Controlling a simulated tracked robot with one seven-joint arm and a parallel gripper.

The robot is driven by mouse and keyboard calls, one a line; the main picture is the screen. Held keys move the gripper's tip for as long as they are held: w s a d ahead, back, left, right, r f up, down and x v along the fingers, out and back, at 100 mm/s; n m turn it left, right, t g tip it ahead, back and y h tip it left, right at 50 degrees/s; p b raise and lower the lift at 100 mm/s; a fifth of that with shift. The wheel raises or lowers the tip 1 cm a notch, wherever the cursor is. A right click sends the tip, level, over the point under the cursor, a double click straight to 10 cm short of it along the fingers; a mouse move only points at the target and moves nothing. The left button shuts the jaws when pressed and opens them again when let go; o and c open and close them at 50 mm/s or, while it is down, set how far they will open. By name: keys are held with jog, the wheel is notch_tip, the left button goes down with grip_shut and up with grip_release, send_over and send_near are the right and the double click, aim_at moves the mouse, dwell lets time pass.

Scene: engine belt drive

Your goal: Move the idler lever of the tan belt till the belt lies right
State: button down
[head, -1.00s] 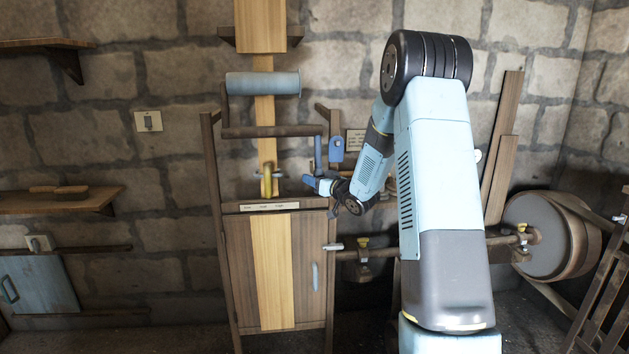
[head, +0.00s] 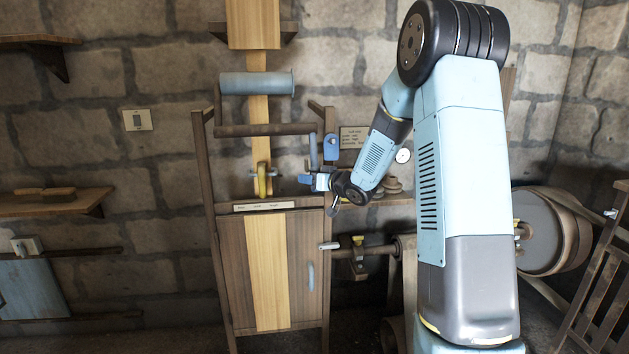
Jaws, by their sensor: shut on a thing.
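The tan belt (head: 258,111) runs straight down behind a blue-grey roller (head: 257,83). A pale tan strip (head: 265,270) also shows on the cabinet front below. The roller sits in a dark crank-shaped frame (head: 265,130) with a blue-grey handle (head: 313,151) hanging upright at its right end; this looks like the idler lever. My gripper (head: 309,182) is at the lower end of this handle and looks shut on it. The fingers are small in view, and the exact grip is hard to see. A yellow hook-shaped part (head: 262,179) stands at the belt's lower end.
A narrow label plate (head: 264,206) lies along the cabinet top; its words are too small to read. A dark post (head: 330,125) with a blue piece (head: 331,147) stands close right of the handle. A large drum (head: 540,230) is at the right.

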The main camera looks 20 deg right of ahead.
jog(key=c, duration=0.8)
grip_release()
jog(key=shift+d, duration=0.1)
jog(key=v, duration=1.3)
jog(key=shift+s+d+r, duration=0.1)
jog(key=shift+s+d, duration=0.05)
jog(key=shift+s, duration=0.15)
